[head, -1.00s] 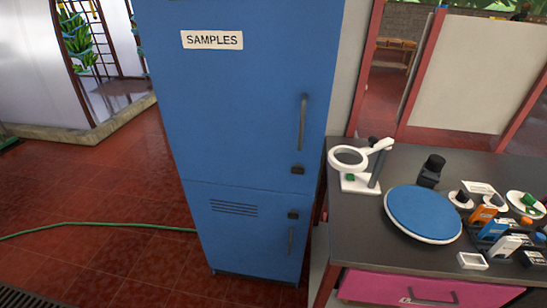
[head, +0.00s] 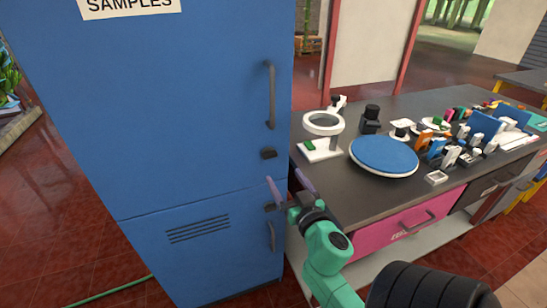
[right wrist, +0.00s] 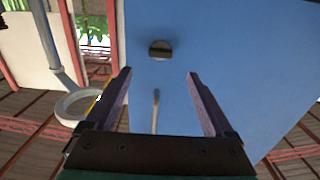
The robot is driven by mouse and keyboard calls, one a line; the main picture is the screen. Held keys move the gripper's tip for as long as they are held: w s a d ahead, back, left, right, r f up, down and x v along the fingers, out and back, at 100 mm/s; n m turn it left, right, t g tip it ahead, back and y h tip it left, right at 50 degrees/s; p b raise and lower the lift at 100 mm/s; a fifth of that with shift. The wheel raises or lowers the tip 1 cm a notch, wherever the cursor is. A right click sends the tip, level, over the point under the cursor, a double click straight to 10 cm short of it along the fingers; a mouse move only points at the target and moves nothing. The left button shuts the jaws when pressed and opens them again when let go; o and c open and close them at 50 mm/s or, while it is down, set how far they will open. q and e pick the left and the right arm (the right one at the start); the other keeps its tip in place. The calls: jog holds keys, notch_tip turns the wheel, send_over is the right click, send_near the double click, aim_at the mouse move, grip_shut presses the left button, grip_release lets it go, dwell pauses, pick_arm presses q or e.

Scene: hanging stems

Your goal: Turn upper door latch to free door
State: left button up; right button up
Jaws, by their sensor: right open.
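The blue cabinet (head: 190,100) has an upper door with a dark vertical handle (head: 271,95). The upper latch (head: 268,153), a small dark knob, sits below that handle. In the right wrist view a round dark latch (right wrist: 160,49) with a bar lying crosswise shows on the blue face, seemingly the upper one. My right gripper (head: 290,186) is open and empty, its two purple fingers spread below and right of the upper latch, apart from it. It also shows in the right wrist view (right wrist: 160,85). My left gripper is out of view.
The lower latch (head: 270,208) is partly behind a finger, above the lower handle (head: 271,236). The dark counter (head: 340,195) right of the cabinet holds a white ring magnifier (head: 323,124), a blue round pad (head: 384,155) and several small items. A pink drawer (head: 405,225) is beneath.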

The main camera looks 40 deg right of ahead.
aim_at(271, 157)
jog(key=p+x, duration=0.1)
jog(key=x, duration=0.8)
jog(key=shift+w, duration=0.25)
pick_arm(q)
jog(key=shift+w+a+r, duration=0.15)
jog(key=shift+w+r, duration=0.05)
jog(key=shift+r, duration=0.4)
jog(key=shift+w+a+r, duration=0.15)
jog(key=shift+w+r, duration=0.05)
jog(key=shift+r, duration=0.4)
pick_arm(e)
jog(key=c, duration=1.4)
